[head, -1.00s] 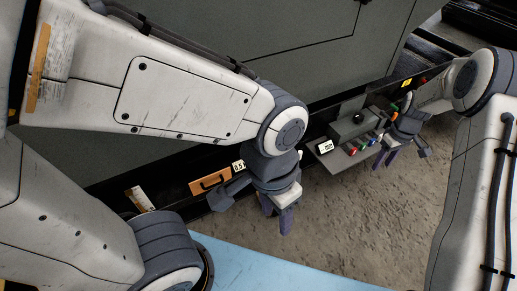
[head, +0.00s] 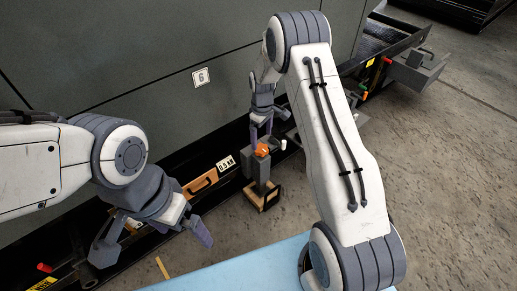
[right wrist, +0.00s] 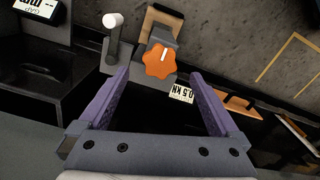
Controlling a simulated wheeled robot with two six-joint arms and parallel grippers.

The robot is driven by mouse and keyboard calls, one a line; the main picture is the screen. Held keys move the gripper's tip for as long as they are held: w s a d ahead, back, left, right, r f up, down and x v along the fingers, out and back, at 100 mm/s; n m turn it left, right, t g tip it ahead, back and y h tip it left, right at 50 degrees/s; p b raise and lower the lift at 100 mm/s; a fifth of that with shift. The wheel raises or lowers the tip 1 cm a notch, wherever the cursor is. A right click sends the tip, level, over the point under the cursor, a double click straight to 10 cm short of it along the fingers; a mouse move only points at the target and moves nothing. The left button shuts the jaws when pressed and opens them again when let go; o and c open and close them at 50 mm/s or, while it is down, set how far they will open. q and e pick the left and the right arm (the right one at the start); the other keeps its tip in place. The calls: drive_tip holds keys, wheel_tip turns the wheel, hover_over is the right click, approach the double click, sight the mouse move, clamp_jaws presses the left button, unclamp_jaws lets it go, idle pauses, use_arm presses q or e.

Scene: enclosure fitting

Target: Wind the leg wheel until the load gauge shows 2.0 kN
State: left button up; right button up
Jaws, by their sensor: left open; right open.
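The orange leg wheel (head: 263,150) sits on top of a dark upright leg (head: 262,174) standing on a wooden pad (head: 268,199). The wheel is lobed with a white mark in the right wrist view (right wrist: 159,61). The load gauge (head: 226,163) is a white plate left of the leg; it reads 0.5 kN, upside down in the right wrist view (right wrist: 181,93). My right gripper (head: 262,130) is open just above the wheel; in its wrist view the wheel appears between the fingertips, contact unclear. My left gripper (head: 160,236) is open and empty, further left.
A white-knobbed lever (right wrist: 113,21) stands beside the wheel. A partly cut-off GAP display (right wrist: 37,9) is at the wrist view's corner. A wooden block with a dark handle (head: 200,184) lies on the black rail. The grey enclosure wall is behind; bare floor is at right.

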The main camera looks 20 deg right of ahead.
sight(261, 148)
wheel_tip(261, 148, down, 5)
drive_tip(key=shift+f+b, duration=0.15)
drive_tip(key=shift+b, duration=0.7)
drive_tip(key=c, duration=1.4)
drive_tip(key=shift+o, duration=0.2)
